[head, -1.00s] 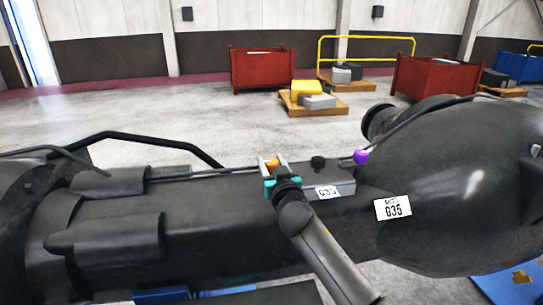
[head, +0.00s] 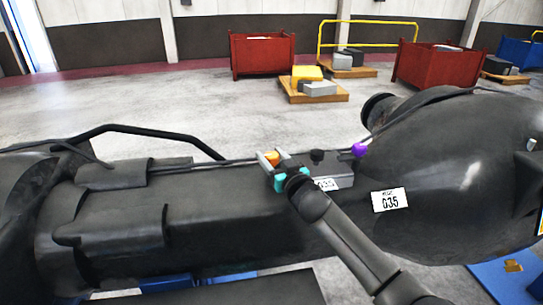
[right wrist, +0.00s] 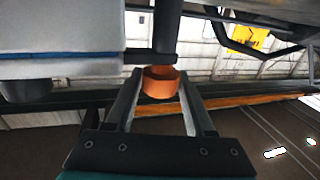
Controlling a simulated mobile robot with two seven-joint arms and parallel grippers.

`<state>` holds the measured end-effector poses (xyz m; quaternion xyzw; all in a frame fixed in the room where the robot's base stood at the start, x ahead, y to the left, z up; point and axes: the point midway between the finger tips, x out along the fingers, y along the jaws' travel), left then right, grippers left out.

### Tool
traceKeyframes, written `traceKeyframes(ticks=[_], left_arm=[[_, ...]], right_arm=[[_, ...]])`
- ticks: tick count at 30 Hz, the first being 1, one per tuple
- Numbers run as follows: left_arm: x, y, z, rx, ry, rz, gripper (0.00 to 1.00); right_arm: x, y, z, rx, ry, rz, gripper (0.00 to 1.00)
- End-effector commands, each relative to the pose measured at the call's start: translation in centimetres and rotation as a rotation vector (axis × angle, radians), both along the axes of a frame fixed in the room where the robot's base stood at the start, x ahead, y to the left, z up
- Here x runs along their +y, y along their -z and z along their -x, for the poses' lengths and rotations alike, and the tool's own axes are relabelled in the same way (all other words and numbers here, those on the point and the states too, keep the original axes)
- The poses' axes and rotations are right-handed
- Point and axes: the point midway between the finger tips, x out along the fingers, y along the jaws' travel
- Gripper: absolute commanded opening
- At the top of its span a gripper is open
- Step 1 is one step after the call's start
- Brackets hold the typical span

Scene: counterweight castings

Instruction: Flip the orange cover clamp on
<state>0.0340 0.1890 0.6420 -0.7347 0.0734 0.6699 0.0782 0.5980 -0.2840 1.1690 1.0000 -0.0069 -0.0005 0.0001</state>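The orange cover clamp (head: 271,158) sits on the dark casting's upper edge, beside a grey box (head: 338,176) with a black knob. In the right wrist view the orange part (right wrist: 160,84) is a short cylinder on a dark rod. My right gripper (head: 270,156), with teal finger bases, is at the clamp. In the right wrist view its two fingers (right wrist: 160,80) stand apart, one on each side of the orange part, with a visible gap at least on the right. Contact on the left side is hard to tell. My left gripper is not in view.
A purple part (head: 359,150) sits right of the grey box, near the large rounded casting end (head: 455,170). A black bent bar (head: 150,132) rises at the left. Red bins (head: 262,62) and loaded pallets stand far behind on open floor.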

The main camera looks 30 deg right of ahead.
Motion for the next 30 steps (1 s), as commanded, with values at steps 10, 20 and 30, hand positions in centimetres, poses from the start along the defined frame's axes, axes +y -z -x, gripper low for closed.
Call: traceKeyframes(ticks=[10,20,30], left_arm=[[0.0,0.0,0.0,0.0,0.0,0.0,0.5],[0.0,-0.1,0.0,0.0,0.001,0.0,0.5],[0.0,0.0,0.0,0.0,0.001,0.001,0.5]], right_arm=[[0.0,-0.1,0.0,-0.001,0.0,0.0,0.79],[0.0,0.0,1.4,0.0,0.0,0.0,0.79],[0.1,0.1,6.5,0.001,0.0,0.0,0.79]])
